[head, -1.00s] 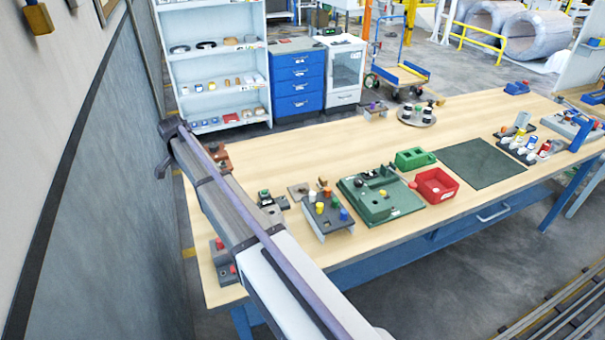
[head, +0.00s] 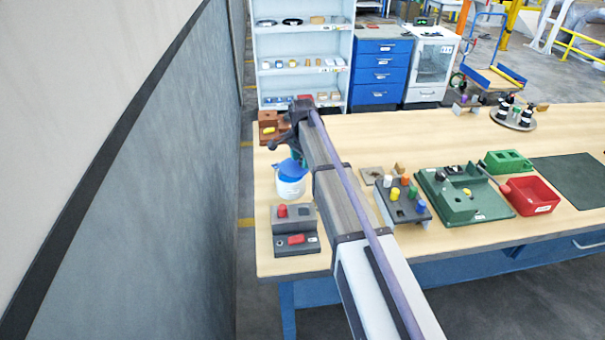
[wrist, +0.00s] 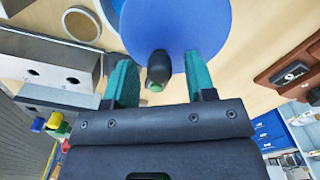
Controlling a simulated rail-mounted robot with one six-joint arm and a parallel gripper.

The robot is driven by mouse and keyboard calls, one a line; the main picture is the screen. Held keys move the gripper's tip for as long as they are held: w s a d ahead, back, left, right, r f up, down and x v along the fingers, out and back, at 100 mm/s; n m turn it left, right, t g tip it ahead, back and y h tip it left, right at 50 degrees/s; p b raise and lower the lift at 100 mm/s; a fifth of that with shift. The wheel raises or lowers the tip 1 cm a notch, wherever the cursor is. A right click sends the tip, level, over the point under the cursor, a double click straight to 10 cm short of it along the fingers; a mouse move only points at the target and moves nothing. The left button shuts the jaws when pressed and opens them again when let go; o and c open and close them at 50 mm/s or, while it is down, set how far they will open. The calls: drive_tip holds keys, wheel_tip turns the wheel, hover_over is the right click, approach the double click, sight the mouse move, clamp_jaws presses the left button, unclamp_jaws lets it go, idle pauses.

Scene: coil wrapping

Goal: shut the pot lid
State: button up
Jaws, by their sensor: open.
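The pot (head: 290,188) is a white jar near the left end of the table in the head view. Its blue lid (head: 291,169) sits at its top, and looks tilted. In the wrist view the lid (wrist: 185,22) is a large blue disc with a dark, green-tipped knob (wrist: 157,72) on its near edge. Part of a blue rim shows just left of the disc. My gripper (wrist: 158,75) is open, its teal fingers on either side of the knob, with gaps. In the head view my gripper (head: 296,154) is just above the lid, partly hidden by my arm.
A grey box with red buttons (head: 294,230) stands in front of the pot. A brown block (head: 268,128) lies behind it. A rack of coloured pegs (head: 404,200) and a green fixture (head: 462,196) stand to the right. A wall is close on the left.

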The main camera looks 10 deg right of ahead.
drive_tip(key=shift+f, duration=0.6)
drive_tip(key=shift+r, duration=0.2)
clamp_jaws()
